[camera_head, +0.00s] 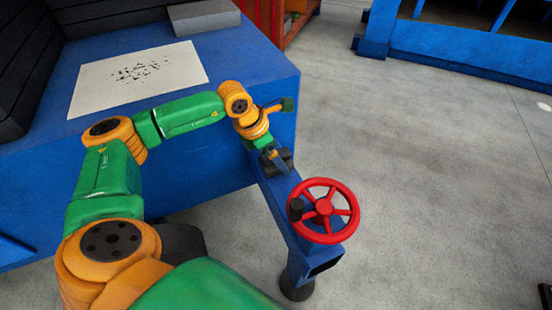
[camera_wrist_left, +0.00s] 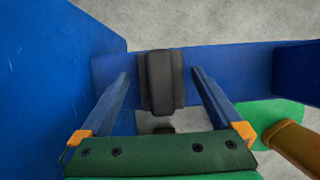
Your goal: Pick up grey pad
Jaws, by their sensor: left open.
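A dark grey pad (camera_wrist_left: 160,80) lies on a blue beam in the left wrist view, upright in the picture and between my two blue fingers, with a gap on each side. In the head view, the dark grey pad (camera_head: 287,155) shows partly behind my left gripper (camera_head: 278,162), at the beam end by the blue bench. My left gripper (camera_wrist_left: 160,76) is open and empty, its fingertips either side of the pad. My right gripper is not in view.
A red handwheel (camera_head: 324,210) stands on the blue beam (camera_head: 283,207), close to my left gripper. The blue bench (camera_head: 235,55) holds a white sheet with black specks (camera_head: 140,75) and a light grey slab (camera_head: 204,17). Open concrete floor lies to the right.

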